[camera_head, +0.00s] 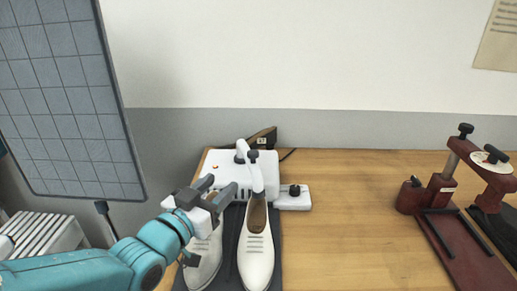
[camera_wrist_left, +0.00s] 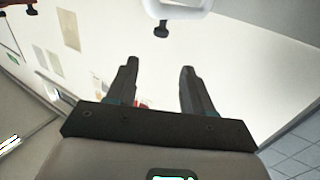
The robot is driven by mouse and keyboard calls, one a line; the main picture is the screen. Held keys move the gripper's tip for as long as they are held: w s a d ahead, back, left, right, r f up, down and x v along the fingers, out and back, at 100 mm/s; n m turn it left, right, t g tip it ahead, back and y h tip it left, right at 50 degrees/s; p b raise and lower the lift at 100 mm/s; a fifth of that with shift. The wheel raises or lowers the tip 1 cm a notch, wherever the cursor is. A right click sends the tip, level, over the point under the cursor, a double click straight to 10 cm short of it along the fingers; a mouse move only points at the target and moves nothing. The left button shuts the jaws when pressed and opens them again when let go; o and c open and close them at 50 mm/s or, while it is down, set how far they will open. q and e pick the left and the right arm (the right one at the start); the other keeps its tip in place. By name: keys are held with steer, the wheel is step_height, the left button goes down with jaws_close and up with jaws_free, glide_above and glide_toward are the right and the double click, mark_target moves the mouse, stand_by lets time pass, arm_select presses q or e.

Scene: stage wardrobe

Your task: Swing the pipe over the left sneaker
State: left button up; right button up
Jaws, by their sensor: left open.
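A white device (camera_head: 228,178) stands at the back of the table with a white pipe (camera_head: 256,174) on top. The pipe has a dark knob (camera_head: 252,155) and slants down to the opening of the right sneaker (camera_head: 255,252). The left sneaker (camera_head: 206,262) is partly hidden behind my left arm and gripper. My left gripper (camera_head: 220,184) is open and empty, left of the pipe and apart from it. In the left wrist view, its two fingers (camera_wrist_left: 157,82) are spread with nothing between; a white part with a dark knob (camera_wrist_left: 161,29) shows beyond them.
Both sneakers stand on a dark mat (camera_head: 231,258). A small white box with a black knob (camera_head: 294,194) is right of the device. A dark red clamp stand (camera_head: 440,205) is at the right. The table between is clear. A gridded panel (camera_head: 68,95) stands at left.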

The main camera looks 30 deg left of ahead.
mark_target(252, 152)
arm_select(q)
steer(key=w+p, duration=0.1)
steer(key=w, duration=0.3)
steer(key=w+a+p, duration=0.1)
steer(key=w, duration=0.4)
steer(key=w+p, duration=0.1)
steer(key=w, duration=0.4)
steer(key=shift+w+a, duration=0.1)
steer(key=shift+a, duration=0.1)
steer(key=shift+w, duration=0.5)
steer(key=shift+w+a, duration=0.1)
steer(key=shift+w, duration=0.05)
jaws_close()
